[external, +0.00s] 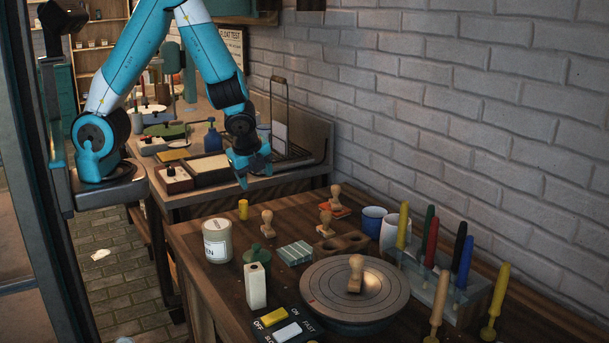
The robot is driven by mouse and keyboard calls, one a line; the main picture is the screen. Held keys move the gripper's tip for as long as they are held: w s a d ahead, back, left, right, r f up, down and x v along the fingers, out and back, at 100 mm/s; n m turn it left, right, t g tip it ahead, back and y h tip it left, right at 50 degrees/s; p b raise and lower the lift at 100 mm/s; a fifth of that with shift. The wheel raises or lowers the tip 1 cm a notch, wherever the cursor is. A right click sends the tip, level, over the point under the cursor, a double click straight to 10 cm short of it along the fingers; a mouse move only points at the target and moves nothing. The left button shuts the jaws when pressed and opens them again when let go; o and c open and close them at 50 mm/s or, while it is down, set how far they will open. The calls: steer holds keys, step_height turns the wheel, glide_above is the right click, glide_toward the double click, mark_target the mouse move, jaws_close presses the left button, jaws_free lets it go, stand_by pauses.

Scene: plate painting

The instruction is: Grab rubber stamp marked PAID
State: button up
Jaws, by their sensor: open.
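Several wooden-handled stamps stand on the near wooden table; no PAID marking is readable on any of them. One stamp (267,224) stands behind the green lidded jar, and another stamp (326,224) is at a wooden block with holes. A third stamp (336,198) sits at an orange-red pad (341,212), and one more stamp (355,273) stands on the round turntable (318,292). My gripper (256,179) is open and empty, hanging above and behind the stamps, near the gap between the two tables.
A rack of coloured tools (445,288) and cups (373,219) stand at right. A brick wall bounds the right side.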

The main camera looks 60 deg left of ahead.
mark_target(267, 212)
steer(key=p+x, duration=0.1)
steer(key=x, duration=1)
steer(key=shift+w+f, duration=0.1)
steer(key=shift+f, duration=0.25)
steer(key=shift+w+p+x, duration=0.15)
steer(key=shift+p+x, duration=0.2)
steer(key=shift+x, duration=1.05)
steer(key=shift+w+p+x, duration=0.15)
steer(key=shift+p+x, duration=0.2)
steer(key=shift+x, duration=1)
steer(key=shift+a+r, duration=0.1)
steer(key=shift+r, duration=0.1)
steer(key=c, duration=1)
